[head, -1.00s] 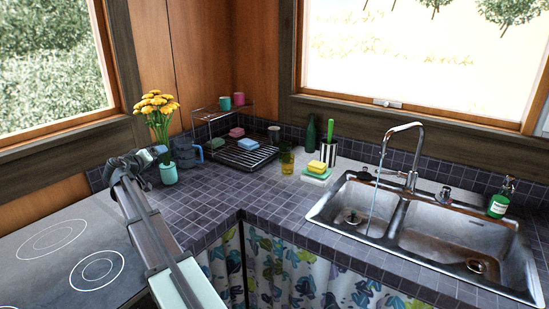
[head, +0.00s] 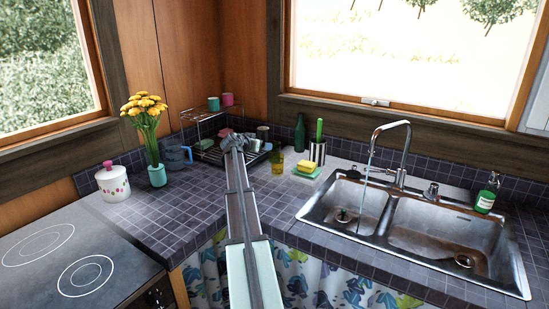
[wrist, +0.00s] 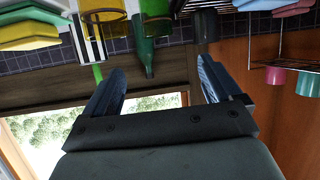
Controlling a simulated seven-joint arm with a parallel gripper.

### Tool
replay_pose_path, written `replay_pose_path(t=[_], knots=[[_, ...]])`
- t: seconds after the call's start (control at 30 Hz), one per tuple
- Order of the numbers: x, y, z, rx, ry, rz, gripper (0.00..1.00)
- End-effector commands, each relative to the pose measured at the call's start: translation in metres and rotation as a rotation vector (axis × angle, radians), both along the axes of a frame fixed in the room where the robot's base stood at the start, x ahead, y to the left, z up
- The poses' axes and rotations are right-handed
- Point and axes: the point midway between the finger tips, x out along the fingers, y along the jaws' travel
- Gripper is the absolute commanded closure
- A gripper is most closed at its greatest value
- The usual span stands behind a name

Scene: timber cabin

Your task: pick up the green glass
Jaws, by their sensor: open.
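A yellow-green tinted glass (head: 277,161) stands on the tiled counter in the head view, right of my gripper (head: 233,140). In the wrist view, which is upside down, two tinted glasses are cut off by the top edge: a greenish one (wrist: 156,8) and a more amber one (wrist: 102,14). I cannot tell which is the one in the head view. My gripper shows in the wrist view (wrist: 160,72) with its fingers wide apart and nothing between them. It is in front of the dish rack in the head view, apart from the glass.
A green bottle (head: 300,133), a utensil holder (head: 317,152) and a sponge stack (head: 307,169) stand near the glass. The wire dish rack (head: 203,143) holds mugs. The sink (head: 345,205) lies right. Flowers (head: 147,130) and a jar (head: 113,184) stand left.

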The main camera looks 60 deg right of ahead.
Motion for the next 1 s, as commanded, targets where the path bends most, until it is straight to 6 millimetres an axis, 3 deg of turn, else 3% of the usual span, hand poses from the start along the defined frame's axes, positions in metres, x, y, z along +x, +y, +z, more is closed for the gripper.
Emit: replay_pose_path(t=[0.27,0.7,1.0], knots=[[-0.006,-0.021,0.000,-0.001,-0.030,-0.017,0.09],[0.000,-0.083,-0.027,-0.001,-0.028,-0.017,0.09],[0.002,-0.097,-0.035,-0.002,-0.027,-0.016,0.09]])
